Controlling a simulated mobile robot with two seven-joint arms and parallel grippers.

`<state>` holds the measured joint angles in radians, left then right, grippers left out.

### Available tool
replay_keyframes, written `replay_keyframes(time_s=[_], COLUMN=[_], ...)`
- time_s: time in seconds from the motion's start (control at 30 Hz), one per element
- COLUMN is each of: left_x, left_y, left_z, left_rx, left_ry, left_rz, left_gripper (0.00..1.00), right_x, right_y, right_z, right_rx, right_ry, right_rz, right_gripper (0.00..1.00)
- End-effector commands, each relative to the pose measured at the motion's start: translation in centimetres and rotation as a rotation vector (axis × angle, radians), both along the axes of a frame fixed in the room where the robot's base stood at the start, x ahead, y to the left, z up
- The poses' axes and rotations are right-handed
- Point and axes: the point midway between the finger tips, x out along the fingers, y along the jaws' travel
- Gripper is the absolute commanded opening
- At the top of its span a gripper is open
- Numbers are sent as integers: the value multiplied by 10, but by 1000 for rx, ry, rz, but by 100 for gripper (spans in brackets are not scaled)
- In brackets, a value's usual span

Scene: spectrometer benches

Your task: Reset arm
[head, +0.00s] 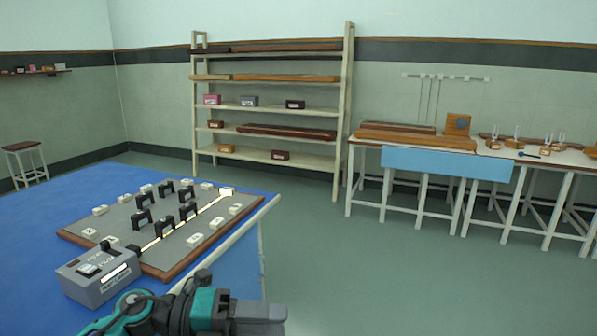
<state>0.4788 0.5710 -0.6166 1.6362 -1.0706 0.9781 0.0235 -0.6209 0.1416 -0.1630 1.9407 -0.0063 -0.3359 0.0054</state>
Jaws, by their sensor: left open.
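My left gripper (262,314) shows at the bottom of the head view, in front of the near edge of the blue-topped table. It holds nothing that I can see; its fingers are small and seen from an angle. My teal and dark arm comes in from the bottom left. My right gripper is not in view.
The blue table (40,230) bears a grey board (165,240) with black holders and pale blocks, and a grey box (98,275) beside it. A shelf rack (270,107) and white-legged benches (450,160) stand at the back. The green floor (400,270) on the right is clear.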

Motion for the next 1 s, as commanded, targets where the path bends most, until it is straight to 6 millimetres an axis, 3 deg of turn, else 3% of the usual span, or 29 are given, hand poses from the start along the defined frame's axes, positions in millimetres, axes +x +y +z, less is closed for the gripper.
replay_keyframes(time_s=[0.1,0.23,0.37,0.43,0.6,0.7,0.83,1.0], left_x=[-3,4,3,-6,-57,-94,-127,-140], left_y=[-9,8,40,61,104,118,126,129], left_z=[3,-10,-50,-81,-168,-206,-233,-242], left_rx=[-278,-529,-725,-806,-922,-944,-949,-948], left_ry=[197,447,737,906,1316,1504,1653,1710], left_rz=[184,431,706,862,1224,1380,1495,1538], left_gripper=[47,47,47,47,47,47,47,47], right_x=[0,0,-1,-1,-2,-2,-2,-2], right_y=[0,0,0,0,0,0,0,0], right_z=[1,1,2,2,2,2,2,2], right_rx=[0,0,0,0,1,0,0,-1], right_ry=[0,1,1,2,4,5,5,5], right_rz=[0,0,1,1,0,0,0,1], right_gripper=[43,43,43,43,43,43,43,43])
